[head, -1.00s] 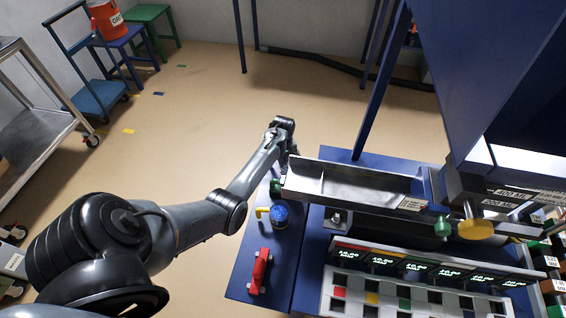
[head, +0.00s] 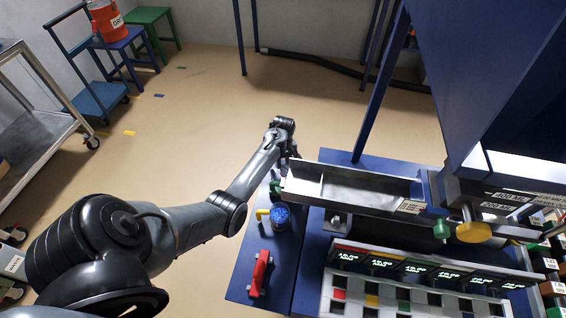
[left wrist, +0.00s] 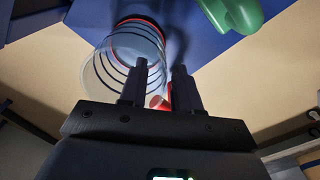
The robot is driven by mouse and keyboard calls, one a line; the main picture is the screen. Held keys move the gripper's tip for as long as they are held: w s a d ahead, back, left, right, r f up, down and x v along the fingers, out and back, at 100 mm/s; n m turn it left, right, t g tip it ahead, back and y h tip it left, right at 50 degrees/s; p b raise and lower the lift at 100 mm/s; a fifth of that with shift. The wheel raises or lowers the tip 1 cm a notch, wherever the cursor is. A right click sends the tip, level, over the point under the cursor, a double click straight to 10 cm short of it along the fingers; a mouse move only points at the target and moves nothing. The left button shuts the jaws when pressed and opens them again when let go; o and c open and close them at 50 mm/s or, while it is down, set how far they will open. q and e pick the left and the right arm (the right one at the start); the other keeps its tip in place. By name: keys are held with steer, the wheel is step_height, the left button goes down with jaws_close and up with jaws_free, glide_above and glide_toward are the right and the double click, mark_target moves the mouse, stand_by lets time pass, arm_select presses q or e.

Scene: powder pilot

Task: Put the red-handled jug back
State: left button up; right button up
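The red-handled jug (left wrist: 130,55) shows in the left wrist view as a clear, ringed vessel with a red rim. Its red handle (left wrist: 160,102) lies between the fingers of my left gripper (left wrist: 158,82), and the fingers appear shut on it. The jug's contents cannot be made out. In the head view my left gripper (head: 289,152) is beyond the left end of the metal trough, small and partly hidden; the jug cannot be made out there. My right gripper is not in view.
A metal trough (head: 350,185) lies on the blue bench (head: 240,265). A blue round item (head: 280,216) with a yellow part and a red bar (head: 260,272) are on its left side. A green item (left wrist: 235,12) is near the jug. Lit displays (head: 420,268) stand in front.

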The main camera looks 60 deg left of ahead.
arm_select(q)
step_height(320, 180, up, 11)
steer(key=p, duration=0.4)
stand_by(0.4)
